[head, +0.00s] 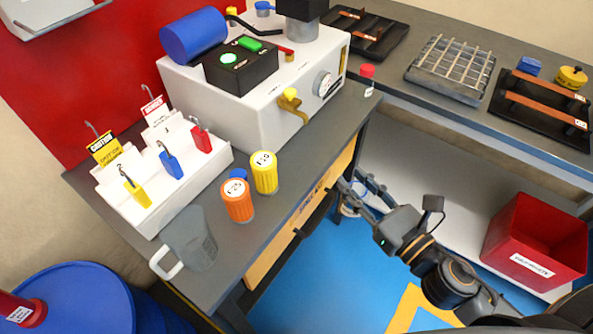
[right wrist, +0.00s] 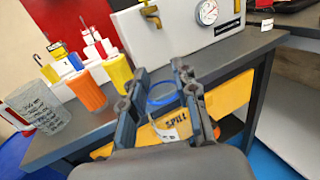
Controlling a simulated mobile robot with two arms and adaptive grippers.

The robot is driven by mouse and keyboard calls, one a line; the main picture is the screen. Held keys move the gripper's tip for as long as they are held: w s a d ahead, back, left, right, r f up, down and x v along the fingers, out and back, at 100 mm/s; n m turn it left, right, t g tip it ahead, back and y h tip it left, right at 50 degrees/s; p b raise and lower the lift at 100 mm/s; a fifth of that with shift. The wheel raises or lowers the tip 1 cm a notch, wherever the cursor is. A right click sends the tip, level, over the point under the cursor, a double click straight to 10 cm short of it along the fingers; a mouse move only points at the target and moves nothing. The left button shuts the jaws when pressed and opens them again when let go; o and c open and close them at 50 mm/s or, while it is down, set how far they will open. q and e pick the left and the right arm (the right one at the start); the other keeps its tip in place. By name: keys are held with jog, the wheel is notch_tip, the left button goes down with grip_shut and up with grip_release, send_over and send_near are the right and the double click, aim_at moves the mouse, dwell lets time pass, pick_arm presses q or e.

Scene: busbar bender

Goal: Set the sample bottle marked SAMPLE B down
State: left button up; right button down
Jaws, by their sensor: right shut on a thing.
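My right gripper (head: 352,179) is shut on a small clear bottle (head: 350,208), which hangs partly hidden behind the fingers in the head view. In the right wrist view the bottle (right wrist: 164,101) shows a blue ring and a pale label between the fingers (right wrist: 160,70). I cannot read a SAMPLE B mark on it. The gripper is off the front edge of the grey bench (head: 316,150), before its yellow drawer front (head: 290,240), not over the bench top. My left gripper is not in view.
Near the bench's front stand a yellow container (head: 264,173), an orange container (head: 238,203), a grey mug (head: 190,240) and a small blue-topped thing (head: 238,174). A white tag rack (head: 150,200) and the machine (head: 270,105) stand behind.

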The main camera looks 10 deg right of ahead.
jog(key=shift+w, duration=0.1)
jog(key=p+x, duration=0.1)
jog(key=x, duration=0.1)
jog(key=p+x, duration=0.1)
jog(key=x, duration=0.1)
jog(key=shift+d, duration=0.25)
jog(key=p+x, duration=0.2)
jog(key=x, duration=0.7)
jog(key=shift+f, duration=0.15)
jog(key=x, duration=0.5)
jog(key=shift+f+p, duration=0.2)
jog(key=shift+p, duration=0.1)
jog(key=shift+f, duration=0.25)
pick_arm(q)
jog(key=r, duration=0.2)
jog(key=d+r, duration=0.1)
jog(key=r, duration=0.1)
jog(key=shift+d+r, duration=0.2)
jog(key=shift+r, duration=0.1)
pick_arm(e)
jog(key=shift+r, duration=0.1)
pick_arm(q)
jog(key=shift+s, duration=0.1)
pick_arm(e)
jog(key=shift+d, duration=0.1)
